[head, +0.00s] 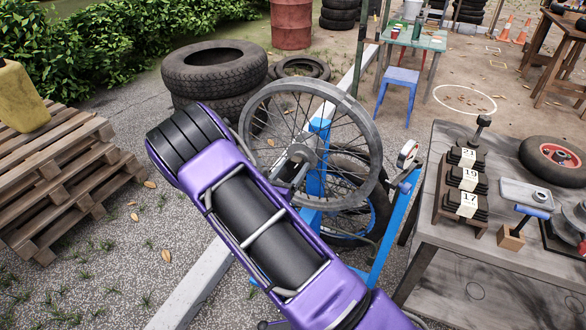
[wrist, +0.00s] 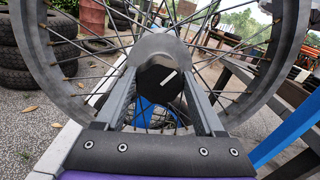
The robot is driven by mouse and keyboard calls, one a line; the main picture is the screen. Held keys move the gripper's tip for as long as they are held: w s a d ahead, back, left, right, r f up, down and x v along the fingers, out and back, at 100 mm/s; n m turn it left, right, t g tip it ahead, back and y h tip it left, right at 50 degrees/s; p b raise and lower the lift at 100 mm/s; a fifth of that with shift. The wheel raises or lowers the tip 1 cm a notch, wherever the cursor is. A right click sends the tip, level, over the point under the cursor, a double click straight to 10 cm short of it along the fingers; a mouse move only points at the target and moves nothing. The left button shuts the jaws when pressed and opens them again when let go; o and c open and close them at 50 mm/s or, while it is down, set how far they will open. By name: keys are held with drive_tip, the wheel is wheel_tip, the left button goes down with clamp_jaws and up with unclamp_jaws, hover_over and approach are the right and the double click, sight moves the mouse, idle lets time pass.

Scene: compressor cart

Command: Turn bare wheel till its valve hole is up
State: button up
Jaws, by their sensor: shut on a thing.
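The bare wheel (head: 374,145) is a grey spoked rim without a tyre, mounted on a blue stand (head: 316,185). Its rim also fills the upper part of the wrist view (wrist: 40,60). My gripper (head: 300,160) reaches the wheel's middle from the near side. The hub's dark end face (wrist: 153,86) carries a short slanted white mark. I cannot make out the valve hole in the rim. My arm hides part of the wheel's lower left.
A wheel with a black tyre (head: 377,210) is behind the stand. Stacked tyres (head: 212,72) stand behind left. A workbench (head: 450,235) at right holds numbered blocks (head: 467,178) and tools. Wooden pallets (head: 60,160) lie at left. A blue stool (head: 398,78) stands farther back.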

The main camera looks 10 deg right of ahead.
clamp_jaws()
drive_tip(key=shift+n, duration=0.3)
drive_tip(key=shift+r+n+p, duration=0.1)
drive_tip(key=shift+n+p, duration=0.75)
drive_tip(key=shift+n, duration=0.05)
drive_tip(key=shift+a+n+p, duration=0.1)
drive_tip(key=shift+n+p, duration=0.8)
drive_tip(key=shift+n, duration=0.8)
drive_tip(key=o, duration=1)
unclamp_jaws()
